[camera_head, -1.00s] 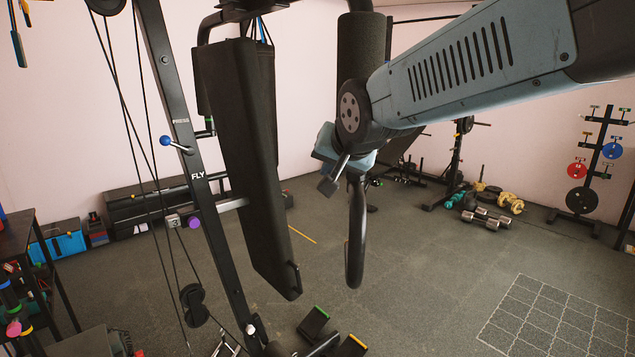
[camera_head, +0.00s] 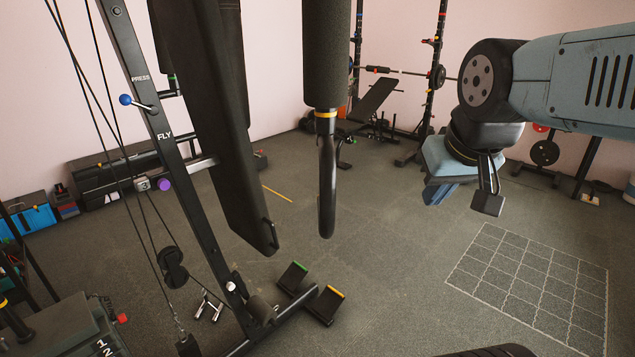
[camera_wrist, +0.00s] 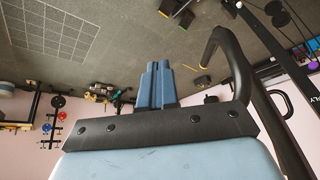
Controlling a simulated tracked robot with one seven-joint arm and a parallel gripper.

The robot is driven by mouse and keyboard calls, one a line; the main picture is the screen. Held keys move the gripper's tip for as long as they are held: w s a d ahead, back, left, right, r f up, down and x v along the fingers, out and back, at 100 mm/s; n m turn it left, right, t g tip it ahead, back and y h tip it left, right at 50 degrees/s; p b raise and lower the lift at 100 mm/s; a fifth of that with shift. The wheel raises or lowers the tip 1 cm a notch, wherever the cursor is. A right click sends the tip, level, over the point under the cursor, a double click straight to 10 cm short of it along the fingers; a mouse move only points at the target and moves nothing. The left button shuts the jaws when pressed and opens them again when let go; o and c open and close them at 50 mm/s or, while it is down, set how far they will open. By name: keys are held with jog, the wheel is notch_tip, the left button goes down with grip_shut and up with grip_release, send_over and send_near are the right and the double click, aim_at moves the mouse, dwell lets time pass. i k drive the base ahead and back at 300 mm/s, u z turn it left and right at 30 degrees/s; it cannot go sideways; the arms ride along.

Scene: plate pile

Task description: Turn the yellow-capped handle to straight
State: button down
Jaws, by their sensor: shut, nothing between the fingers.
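The black handle (camera_head: 327,185) with a yellow band (camera_head: 325,114) at its top hangs below a padded black roller (camera_head: 326,55) on the exercise machine. It hangs nearly upright as a narrow loop, seen almost edge-on. My gripper (camera_head: 437,196) is to the right of the handle in the head view, clear of it and pointing down. In the wrist view its blue fingers (camera_wrist: 157,66) are together with nothing between them. A black bent handle (camera_wrist: 229,65) shows to their right there, apart from them.
The machine's long black pad (camera_head: 225,130) and its upright post (camera_head: 150,120) stand left of the handle. Two foot pedals (camera_head: 324,304), with green and yellow edges, are low in front. A weight bench (camera_head: 374,100) is behind. Open floor lies below and right, with a marked grid (camera_head: 530,285).

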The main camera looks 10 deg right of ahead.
aim_at(327, 198)
jog(key=z, duration=0.4)
jog(key=i, duration=0.15)
jog(key=u, duration=2.95)
jog(key=k, duration=1.15)
jog(key=z, duration=3.65)
jog(key=k, duration=0.1)
jog(key=u, duration=1.4)
